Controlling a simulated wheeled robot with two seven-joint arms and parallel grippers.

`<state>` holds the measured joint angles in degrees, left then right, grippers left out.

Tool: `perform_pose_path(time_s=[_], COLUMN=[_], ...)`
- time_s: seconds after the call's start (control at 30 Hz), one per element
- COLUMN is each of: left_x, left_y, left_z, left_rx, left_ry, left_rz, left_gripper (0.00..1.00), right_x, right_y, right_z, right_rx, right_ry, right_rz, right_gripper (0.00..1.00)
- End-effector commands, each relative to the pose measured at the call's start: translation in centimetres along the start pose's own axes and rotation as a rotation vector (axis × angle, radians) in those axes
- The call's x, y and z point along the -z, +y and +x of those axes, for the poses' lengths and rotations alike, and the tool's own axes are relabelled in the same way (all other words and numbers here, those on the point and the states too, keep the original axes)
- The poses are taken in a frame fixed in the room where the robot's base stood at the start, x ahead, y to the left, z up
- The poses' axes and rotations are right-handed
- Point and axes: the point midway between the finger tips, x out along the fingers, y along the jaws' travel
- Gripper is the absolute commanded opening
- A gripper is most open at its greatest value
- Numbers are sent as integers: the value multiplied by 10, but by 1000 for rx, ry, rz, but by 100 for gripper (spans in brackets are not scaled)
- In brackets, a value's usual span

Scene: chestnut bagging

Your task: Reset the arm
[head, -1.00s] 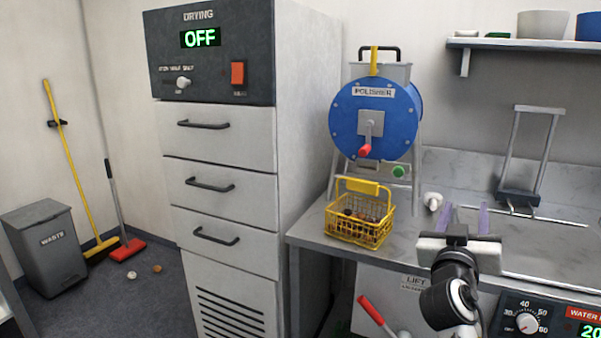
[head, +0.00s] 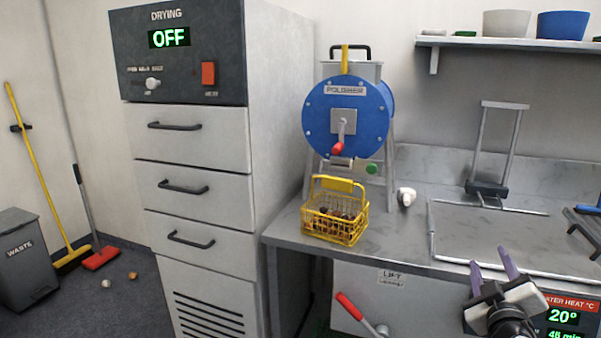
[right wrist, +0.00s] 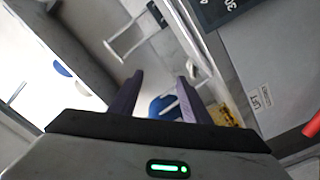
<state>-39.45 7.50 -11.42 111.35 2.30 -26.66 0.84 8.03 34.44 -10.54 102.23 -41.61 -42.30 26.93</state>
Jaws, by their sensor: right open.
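My right gripper (head: 492,268) is at the lower right of the head view, in front of the counter's front edge. Its two purple fingers are apart and nothing is between them. The fingers also show in the right wrist view (right wrist: 157,95), spread and empty. A yellow wire basket (head: 335,212) holding brown chestnuts stands upright on the counter, to the left of and apart from the right gripper. My left gripper is in neither view.
The steel counter (head: 400,228) carries a blue polisher (head: 347,115) behind the basket and a metal frame (head: 490,185). A red-handled lever (head: 360,312) sticks out below the counter. The drying cabinet (head: 190,130) stands left. Two small round things lie on the floor.

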Motion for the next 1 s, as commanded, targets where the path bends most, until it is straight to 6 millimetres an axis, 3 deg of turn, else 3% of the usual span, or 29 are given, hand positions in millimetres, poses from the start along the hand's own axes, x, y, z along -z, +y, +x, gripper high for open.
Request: perform_pose_path(time_s=[0.03, 0.1, 0.17, 0.3, 0.5, 0.83, 1.0], left_x=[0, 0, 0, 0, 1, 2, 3], left_y=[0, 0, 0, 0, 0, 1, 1], left_z=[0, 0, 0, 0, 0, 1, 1], left_rx=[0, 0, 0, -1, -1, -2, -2], left_ry=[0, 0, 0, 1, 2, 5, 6], left_rz=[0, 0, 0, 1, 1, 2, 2], left_gripper=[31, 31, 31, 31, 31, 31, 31], right_x=[-24, -53, -77, -130, -182, -225, -194], right_y=[-30, -68, -98, -160, -213, -246, -276], right_z=[-16, -40, -65, -135, -235, -366, -379], right_rx=[80, 191, 287, 503, 744, 995, 965], right_ry=[-30, -66, -96, -167, -254, -367, -407], right_rz=[-14, -26, -33, -32, -1, 78, 254], right_gripper=[43, 43, 43, 43, 43, 43, 43])
